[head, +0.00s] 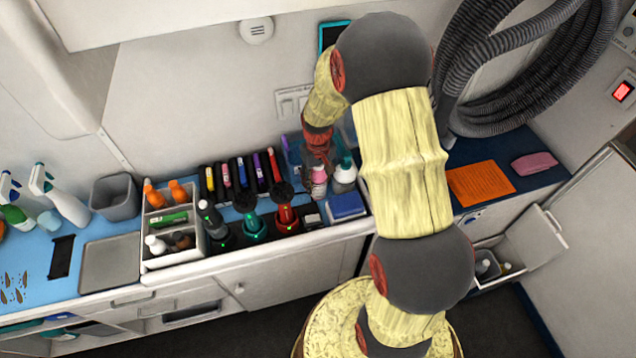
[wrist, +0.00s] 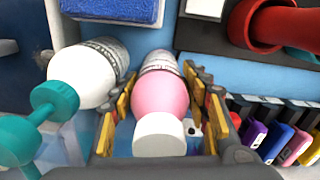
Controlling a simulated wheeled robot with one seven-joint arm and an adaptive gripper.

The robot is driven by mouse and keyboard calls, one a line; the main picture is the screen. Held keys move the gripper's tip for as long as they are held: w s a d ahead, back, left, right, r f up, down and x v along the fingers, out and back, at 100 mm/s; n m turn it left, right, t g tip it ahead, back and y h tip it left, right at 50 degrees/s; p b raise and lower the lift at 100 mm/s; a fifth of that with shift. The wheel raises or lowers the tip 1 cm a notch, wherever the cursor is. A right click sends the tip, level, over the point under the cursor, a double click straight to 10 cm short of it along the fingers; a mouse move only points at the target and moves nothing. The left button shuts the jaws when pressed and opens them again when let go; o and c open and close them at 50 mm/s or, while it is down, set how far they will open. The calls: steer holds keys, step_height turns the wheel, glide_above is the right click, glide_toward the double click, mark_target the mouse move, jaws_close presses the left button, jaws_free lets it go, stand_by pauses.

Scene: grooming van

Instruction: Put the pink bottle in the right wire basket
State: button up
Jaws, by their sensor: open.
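The pink bottle (wrist: 160,92) has a white cap and a grey patterned lower part. It stands on the blue counter, and in the head view (head: 319,178) it shows just below my gripper (head: 317,158). In the wrist view my gripper (wrist: 159,80) is open, with one yellow-and-dark finger on each side of the bottle. I cannot tell whether the fingers touch it. I cannot make out a wire basket in either view; my arm hides part of the counter.
A white bottle with a teal cap (wrist: 88,78) stands close on the left in the wrist view. A blue block (head: 346,206) lies near the counter edge. Clippers on a dark stand (head: 287,215) and a rack of coloured tools (head: 243,175) stand left of the bottle.

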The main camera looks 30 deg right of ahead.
steer(key=shift+f, duration=0.1)
steer(key=c, duration=0.3)
jaws_close()
stand_by(0.4)
